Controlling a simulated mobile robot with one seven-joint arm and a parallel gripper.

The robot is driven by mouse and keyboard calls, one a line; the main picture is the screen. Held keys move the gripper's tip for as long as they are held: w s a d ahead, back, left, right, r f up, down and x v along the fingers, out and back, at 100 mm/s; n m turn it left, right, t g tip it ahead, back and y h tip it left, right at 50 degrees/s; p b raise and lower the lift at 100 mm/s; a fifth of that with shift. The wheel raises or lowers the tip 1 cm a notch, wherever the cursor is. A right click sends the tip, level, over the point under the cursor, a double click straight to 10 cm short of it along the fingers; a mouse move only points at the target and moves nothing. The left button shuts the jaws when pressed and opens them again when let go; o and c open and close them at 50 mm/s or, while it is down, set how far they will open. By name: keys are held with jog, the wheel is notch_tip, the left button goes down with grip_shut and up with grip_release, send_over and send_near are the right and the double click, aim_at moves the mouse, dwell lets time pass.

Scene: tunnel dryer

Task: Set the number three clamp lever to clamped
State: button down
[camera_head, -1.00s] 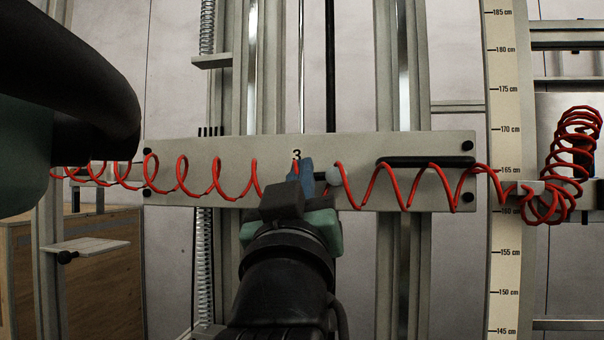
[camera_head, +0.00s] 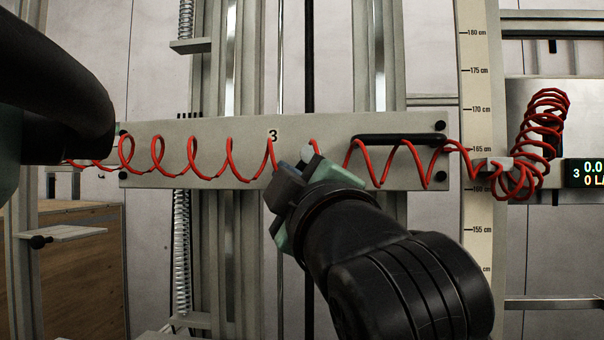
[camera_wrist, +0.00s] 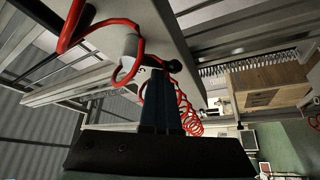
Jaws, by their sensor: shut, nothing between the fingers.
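The grey plate marked 3 (camera_head: 235,130) spans the uprights, with a long black bar handle (camera_head: 400,138) on its right half. A grey rounded hub (camera_head: 307,154) stands out from the plate right of the number, and I take it for the clamp lever's pivot. In the wrist view a grey cylinder (camera_wrist: 130,45) shows with a black ball knob (camera_wrist: 173,66) near it, just beyond my fingertips. My gripper (camera_head: 287,170) is shut and empty, in front of the plate below the number, tilted up and left. Its blue fingers (camera_wrist: 161,105) are together. Whether they touch the lever, and the lever's position, I cannot tell.
A red coiled hose (camera_head: 160,160) runs across the plate's front, close around my gripper. A wooden cabinet (camera_head: 80,260) is at lower left.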

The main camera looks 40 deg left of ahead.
jog(key=n+g, duration=0.1)
jog(key=n, duration=0.1)
jog(key=d+n+h, duration=0.1)
jog(key=w+f+n+g, duration=0.1)
jog(key=n, duration=0.1)
jog(key=shift+d+n+g+h+p, duration=0.25)
jog(key=shift+n+g+h+p, duration=0.05)
jog(key=shift+p, duration=0.05)
jog(key=shift+w+d, duration=0.1)
dwell(0.7)
